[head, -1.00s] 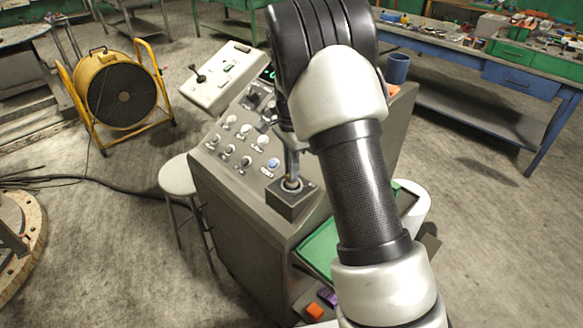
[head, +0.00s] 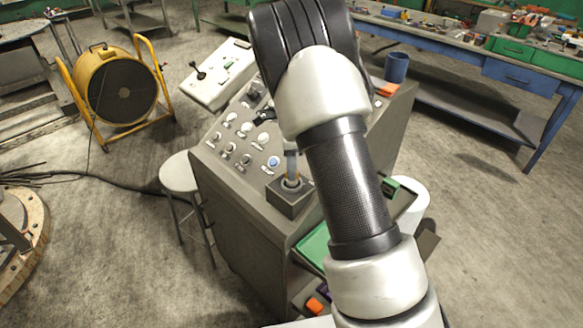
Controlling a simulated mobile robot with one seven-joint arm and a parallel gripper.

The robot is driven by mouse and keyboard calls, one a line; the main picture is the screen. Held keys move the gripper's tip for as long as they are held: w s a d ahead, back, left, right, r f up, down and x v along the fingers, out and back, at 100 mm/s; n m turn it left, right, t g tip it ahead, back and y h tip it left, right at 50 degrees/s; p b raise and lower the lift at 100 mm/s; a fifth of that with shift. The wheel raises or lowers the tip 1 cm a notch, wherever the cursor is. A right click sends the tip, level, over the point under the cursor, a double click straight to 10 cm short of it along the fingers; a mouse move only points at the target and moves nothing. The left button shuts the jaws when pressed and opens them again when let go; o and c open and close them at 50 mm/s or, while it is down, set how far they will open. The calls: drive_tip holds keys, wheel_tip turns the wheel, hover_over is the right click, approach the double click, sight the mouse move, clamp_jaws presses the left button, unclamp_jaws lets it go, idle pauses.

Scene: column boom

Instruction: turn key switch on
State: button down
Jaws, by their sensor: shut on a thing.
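The grey control console (head: 245,235) stands in the middle of the head view. Its sloped panel (head: 213,157) carries several round pale buttons and dark knobs. My arm crosses in front of its right side and hides much of the panel. A small dark shape beside the arm seems to be the tip of my gripper (head: 264,118), low at the panel's upper part. The rest of my gripper is behind the arm. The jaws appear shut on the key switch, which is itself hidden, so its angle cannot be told.
A joystick (head: 291,178) on a square box rises at the console's front corner, close to my arm. A tilted pale box (head: 218,75) stands at the back left. A blue cup (head: 397,67) is at the back right. A stool (head: 181,172) is left.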

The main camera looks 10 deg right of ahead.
drive_tip(key=c, duration=1.8)
unclamp_jaws()
drive_tip(key=shift+c, duration=0.2)
wheel_tip(320, 180, up, 17)
drive_tip(key=shift+r, duration=0.2)
